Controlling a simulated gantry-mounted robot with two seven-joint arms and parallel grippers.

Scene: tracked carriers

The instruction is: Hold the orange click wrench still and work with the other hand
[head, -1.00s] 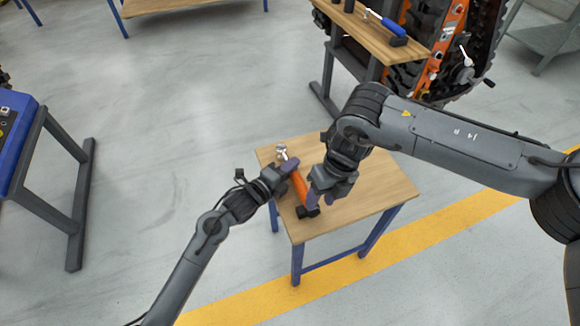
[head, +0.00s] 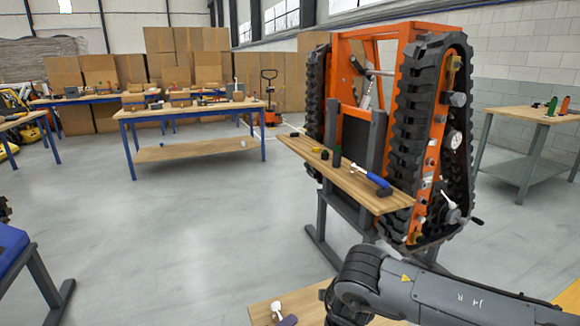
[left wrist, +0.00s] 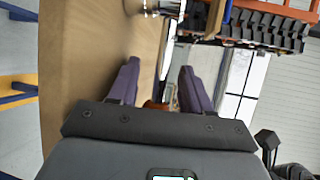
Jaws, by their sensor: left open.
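The orange click wrench shows in the head view only by its metal head (head: 277,308), at the bottom edge above a small wooden table (head: 262,311). Its handle is below the picture. In the left wrist view a small orange piece (left wrist: 156,104), likely its handle, shows low between the two purple fingers. My left gripper (left wrist: 159,68) is open around it, with the fingers apart. One purple fingertip (head: 288,320) also shows beside the wrench head in the head view. My right gripper is out of view; only its arm shows at the lower right.
A tracked carrier (head: 345,60) with black tracks stands ahead. Its wooden shelf (head: 318,168) holds a blue-handled wrench (head: 371,175) and small parts. A workbench (head: 190,110) stands back left, a grey-legged table (head: 520,115) at right. Open floor (head: 170,220) lies to the left.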

